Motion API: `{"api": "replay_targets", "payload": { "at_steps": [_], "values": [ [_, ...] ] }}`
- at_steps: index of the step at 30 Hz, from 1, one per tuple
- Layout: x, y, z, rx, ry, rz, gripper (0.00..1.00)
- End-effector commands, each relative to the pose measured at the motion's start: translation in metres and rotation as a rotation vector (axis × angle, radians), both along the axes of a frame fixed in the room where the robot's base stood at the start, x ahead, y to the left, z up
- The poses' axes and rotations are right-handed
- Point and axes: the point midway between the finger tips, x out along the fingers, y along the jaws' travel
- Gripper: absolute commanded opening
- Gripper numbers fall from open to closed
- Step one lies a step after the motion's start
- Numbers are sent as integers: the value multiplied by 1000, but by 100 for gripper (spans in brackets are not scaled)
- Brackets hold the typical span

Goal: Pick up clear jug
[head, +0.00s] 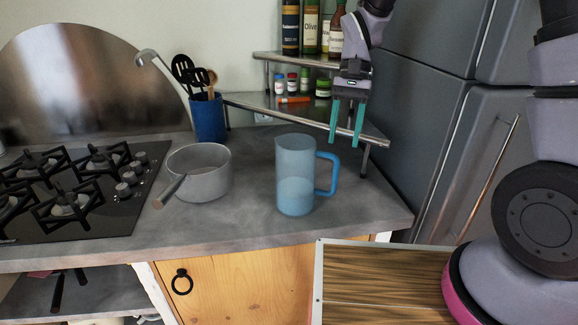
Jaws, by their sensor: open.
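The clear jug (295,178) is a tall, see-through bluish pitcher with a blue handle (328,174) on its right side. It stands upright on the grey counter (245,222), near the front edge. The lower part of the jug looks fuller blue, as if it holds liquid. My gripper (345,143) points down with two teal fingers apart and nothing between them. In the head view it appears above and to the right of the jug, by the handle, apart from it.
A grey saucepan (205,185) stands left of the jug. A blue utensil holder (208,118) and a corner shelf (262,102) with bottles and small jars are behind. A gas hob (105,205) is at left, a grey fridge (425,100) at right.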

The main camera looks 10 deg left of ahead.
Motion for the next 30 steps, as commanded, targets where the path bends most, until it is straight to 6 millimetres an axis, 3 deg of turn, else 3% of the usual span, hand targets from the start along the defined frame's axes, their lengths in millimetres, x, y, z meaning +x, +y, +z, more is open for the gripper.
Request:
{"api": "replay_targets", "payload": {
  "at_steps": [9,17,24,30],
  "values": [
    [-18,4,-41,-2,5,0,54],
    [-28,7,-60,-2,4,1,54],
    [-44,11,-90,-2,2,0,54],
    [-46,12,-97,-1,1,0,54]
  ]
}}
